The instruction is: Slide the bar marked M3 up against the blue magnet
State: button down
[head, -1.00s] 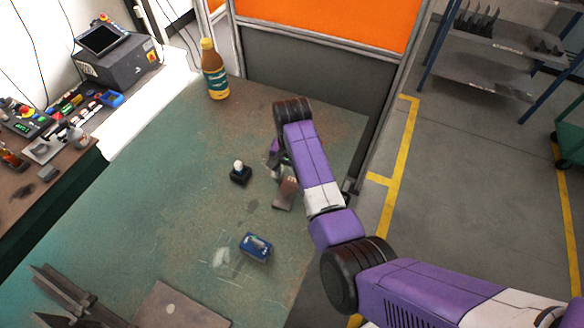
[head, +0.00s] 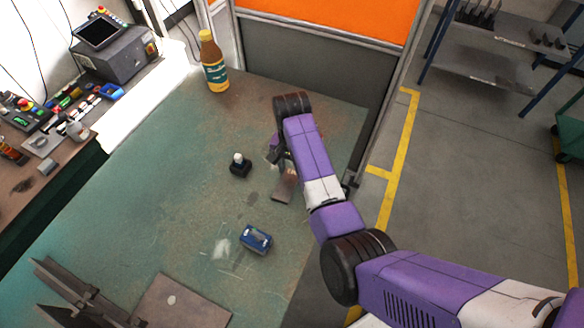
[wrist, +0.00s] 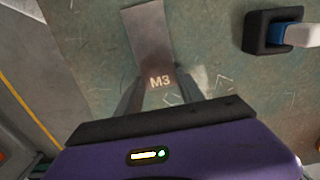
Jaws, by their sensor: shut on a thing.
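The bar marked M3 (wrist: 151,50) is a flat brown-grey metal strip. In the wrist view its marked end lies between my gripper's fingers (wrist: 160,98), which are shut on it. In the head view the bar (head: 285,186) lies on the bench, its free end pointing toward the near side. My gripper (head: 277,158) is partly hidden behind my arm there.
A bottle (head: 213,65) stands at the back. Metal plates (head: 180,305) lie at the front. Bench between bar and blue magnet is clear.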

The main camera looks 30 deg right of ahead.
aim_at(278, 200)
jog(key=shift+s+a+p, duration=0.8)
jog(key=shift+a+p, duration=0.1)
jog(key=shift+a, duration=0.15)
jog(key=shift+s+a+p, duration=0.75)
jog(key=shift+a+p, duration=0.15)
jog(key=shift+a, duration=0.15)
jog(key=shift+s+a+p, duration=0.75)
jog(key=shift+a+p, duration=0.1)
jog(key=shift+a, duration=0.2)
jog(key=shift+s+a, duration=0.1)
jog(key=shift+a, duration=0.05)
jog(key=shift+s+a+p, duration=0.65)
jog(key=shift+a, duration=0.2)
jog(key=shift+w+d, duration=0.1)
jog(key=shift+d, duration=0.15)
